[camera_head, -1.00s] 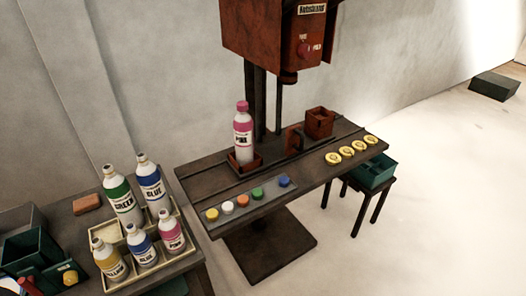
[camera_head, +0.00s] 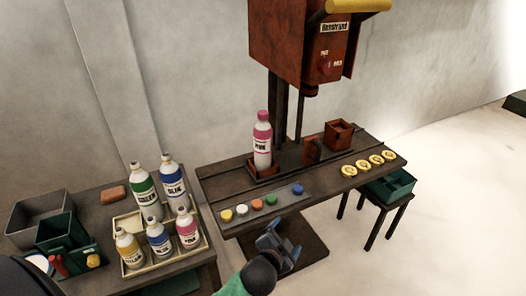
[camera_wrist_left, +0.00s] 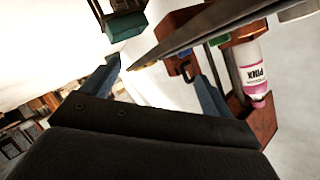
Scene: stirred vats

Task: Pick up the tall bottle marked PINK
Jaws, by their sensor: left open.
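The tall PINK bottle (camera_head: 262,142), white with a pink cap and pink bands, stands upright in a small rust-red holder (camera_head: 267,172) on the machine's dark bench. The left wrist view shows it upside down (camera_wrist_left: 252,70), to the right of the fingers. My left gripper (camera_head: 277,241) is open and empty, below and in front of the bench's front edge, apart from the bottle. Its two blue fingers are spread in the left wrist view (camera_wrist_left: 155,88). My right gripper is not in view.
Several coloured caps (camera_head: 257,205) lie along the bench front, and yellow discs (camera_head: 363,164) at its right. A red machine head (camera_head: 298,45) hangs above. A smaller PINK bottle (camera_head: 187,230) stands among other bottles in a cream tray (camera_head: 190,252) at left.

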